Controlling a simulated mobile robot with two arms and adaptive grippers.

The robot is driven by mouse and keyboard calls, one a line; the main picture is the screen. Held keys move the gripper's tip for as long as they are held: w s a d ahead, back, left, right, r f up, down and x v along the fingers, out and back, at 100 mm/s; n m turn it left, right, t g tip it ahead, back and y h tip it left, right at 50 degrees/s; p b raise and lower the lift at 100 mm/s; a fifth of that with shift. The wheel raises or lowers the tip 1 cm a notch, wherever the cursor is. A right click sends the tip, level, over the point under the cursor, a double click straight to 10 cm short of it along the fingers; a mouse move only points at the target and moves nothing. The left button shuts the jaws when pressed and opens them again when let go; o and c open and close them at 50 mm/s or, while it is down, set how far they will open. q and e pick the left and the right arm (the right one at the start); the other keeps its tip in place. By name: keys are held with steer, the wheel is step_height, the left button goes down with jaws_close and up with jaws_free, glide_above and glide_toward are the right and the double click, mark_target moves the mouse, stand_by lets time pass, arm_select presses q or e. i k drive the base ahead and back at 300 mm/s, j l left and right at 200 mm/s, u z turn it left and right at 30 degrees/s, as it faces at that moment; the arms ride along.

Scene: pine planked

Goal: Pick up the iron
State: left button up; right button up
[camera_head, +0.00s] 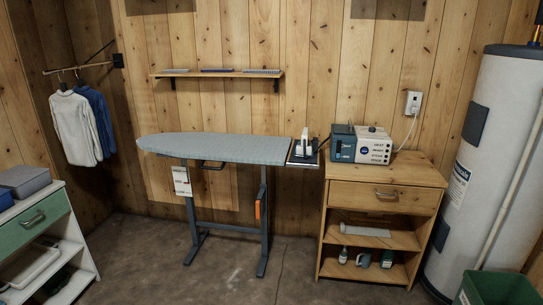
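A small white and dark object that looks like the iron (304,146) rests on the metal stand (303,159) at the right end of the ironing board. It is small in the picture, and its exact pose is hard to tell. The ironing board (215,147) has a grey-blue cover and stands on dark metal legs against the pine wall. Neither of my grippers shows in the head view.
A wooden cabinet (383,195) right of the board carries a blue-and-white box-shaped appliance (361,144). A water heater (485,150) and a green bin (495,290) stand at right, a white-and-green drawer unit (40,235) at left. The floor in front (220,285) is clear.

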mark_target(310, 148)
steer(key=i+j+z, duration=0.35)
steer(key=i, duration=0.3)
steer(key=i+l+z, duration=0.1)
steer(key=i, duration=0.3)
steer(key=i+l+z, duration=0.1)
steer(key=i+l, duration=0.15)
steer(key=i, duration=0.2)
